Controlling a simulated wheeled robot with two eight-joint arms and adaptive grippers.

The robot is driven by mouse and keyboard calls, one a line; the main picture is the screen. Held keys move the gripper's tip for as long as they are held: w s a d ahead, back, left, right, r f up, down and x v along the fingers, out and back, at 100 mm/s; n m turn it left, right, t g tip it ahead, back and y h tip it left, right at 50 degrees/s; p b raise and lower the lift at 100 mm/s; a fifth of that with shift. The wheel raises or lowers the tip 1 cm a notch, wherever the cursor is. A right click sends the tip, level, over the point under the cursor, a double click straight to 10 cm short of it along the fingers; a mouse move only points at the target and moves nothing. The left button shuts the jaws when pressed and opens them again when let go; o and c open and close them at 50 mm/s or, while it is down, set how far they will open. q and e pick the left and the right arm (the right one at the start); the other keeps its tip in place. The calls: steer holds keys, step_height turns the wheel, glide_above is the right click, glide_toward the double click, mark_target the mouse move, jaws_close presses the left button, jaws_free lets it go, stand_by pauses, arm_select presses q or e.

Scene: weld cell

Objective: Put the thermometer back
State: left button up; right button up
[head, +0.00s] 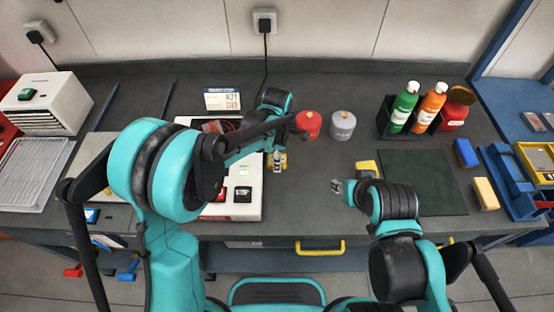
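No object in the head view is clear enough for me to name as the thermometer with certainty. A small yellow and grey item (279,165) with a pale front is at the right edge of the white station (253,207), directly below my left wrist. My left gripper (277,153) is at this item, pointing down; its fingers are too small and covered to show whether they grip it. A yellow and dark item (366,168) lies beside the green mat. My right gripper (337,187) is just left of and in front of that item, apart from it; its finger opening is unclear.
Red (308,124) and grey (343,125) canisters stand behind the grippers. A black rack (386,124) holds bottles. The dark green mat (430,183) is bare, with blue (466,153) and yellow (486,194) blocks to its right. A white display sign (223,99) stands behind.

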arm_select(q)
steer(key=shift+r, duration=0.1)
steer(key=o, duration=1.3)
steer(key=shift+a+r+p, duration=0.1)
steer(key=shift+r+p, duration=1.65)
steer(key=shift+r, duration=4.35)
